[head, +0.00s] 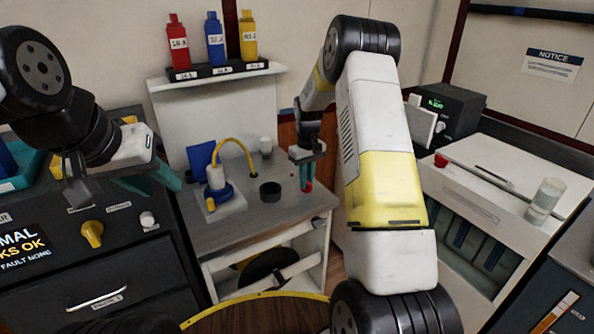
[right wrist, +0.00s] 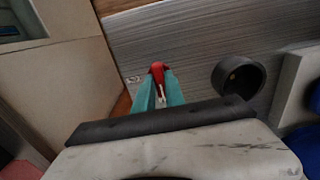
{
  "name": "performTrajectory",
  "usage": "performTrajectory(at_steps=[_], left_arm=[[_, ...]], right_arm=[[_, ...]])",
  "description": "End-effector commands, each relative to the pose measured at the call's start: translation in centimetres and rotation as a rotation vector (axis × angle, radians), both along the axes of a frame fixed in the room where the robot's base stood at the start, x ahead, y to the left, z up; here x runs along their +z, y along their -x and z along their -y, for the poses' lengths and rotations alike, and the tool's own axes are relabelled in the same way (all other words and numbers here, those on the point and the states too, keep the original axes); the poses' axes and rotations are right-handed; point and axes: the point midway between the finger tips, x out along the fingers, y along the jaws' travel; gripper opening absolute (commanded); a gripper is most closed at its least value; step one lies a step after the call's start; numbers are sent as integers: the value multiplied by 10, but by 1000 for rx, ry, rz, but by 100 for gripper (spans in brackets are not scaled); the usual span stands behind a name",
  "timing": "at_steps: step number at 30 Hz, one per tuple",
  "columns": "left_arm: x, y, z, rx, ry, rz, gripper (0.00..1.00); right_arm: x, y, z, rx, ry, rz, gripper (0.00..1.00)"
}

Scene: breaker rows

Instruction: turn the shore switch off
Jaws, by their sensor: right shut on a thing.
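My right gripper (head: 306,178) is low over the right side of the grey bench top (head: 245,228). Its teal fingers are shut on a small red handle (right wrist: 158,68), whose red end also shows below the fingers in the head view (head: 308,187). A small label lies beside the handle, too small to read, so I cannot confirm that this is the shore switch. My left gripper (head: 150,180) hangs over the dark panel at left, apart from its knobs; whether its teal fingers are open is unclear. A yellow knob (head: 92,234) and a pale knob (head: 148,219) sit on that panel.
A black round cup-like part (head: 270,192) stands left of my right gripper. A white and blue fitting (head: 217,182) with a yellow hose is farther left. Red, blue and yellow bottles stand on a rack (head: 222,71) behind. A glass (head: 545,200) stands at right.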

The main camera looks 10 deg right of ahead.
Motion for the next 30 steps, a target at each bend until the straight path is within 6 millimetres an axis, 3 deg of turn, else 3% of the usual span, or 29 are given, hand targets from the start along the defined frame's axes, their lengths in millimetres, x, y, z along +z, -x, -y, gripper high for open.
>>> performTrajectory(at_steps=[12, 13, 16, 26, 30], left_arm=[[0, 0, 0, 0, 0, 0, 36], [0, 0, 0, 0, 0, 0, 36], [0, 0, 0, 0, 0, 0, 36], [0, 0, 0, 0, 0, 0, 36], [0, 0, 0, 0, 0, 0, 36]], right_arm=[[1, -1, 0, 10, 0, 3, 0], [1, -1, 0, 10, 1, 4, 16], [1, -1, 0, 10, 0, 3, 36], [2, 0, 0, 8, 1, 1, 36], [16, -1, 0, 8, 0, 5, 36]])
